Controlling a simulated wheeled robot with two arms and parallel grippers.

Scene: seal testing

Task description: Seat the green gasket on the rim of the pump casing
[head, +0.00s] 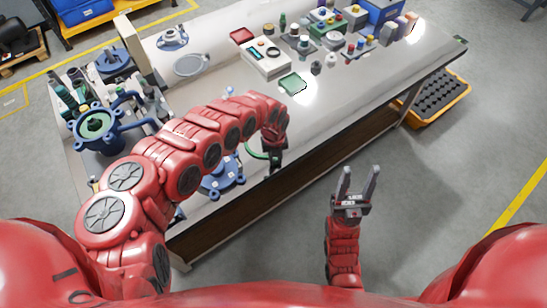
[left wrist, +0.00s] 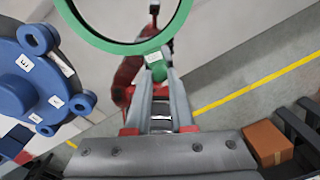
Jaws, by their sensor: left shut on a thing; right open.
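The green gasket (head: 250,150) is a thin ring with a small tab, held above the near part of the bench. My left gripper (head: 274,158) is shut on it; in the left wrist view the fingertips (left wrist: 156,72) grip the tab of the gasket (left wrist: 110,45), and the top of the ring is cut off. A blue body with side pipes, which looks like the pump casing (head: 98,143), stands at the bench's left end, with green showing inside its round opening. It is well left of the gasket. My right gripper (head: 360,174) is open and empty, off the bench's near edge.
A blue lugged disc (head: 222,184), perhaps a cover, lies partly behind my left arm; it shows left in the wrist view (left wrist: 30,75). A white device (head: 265,60), a green pad (head: 293,83) and several small parts stand further back. The bench's near right is clear.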

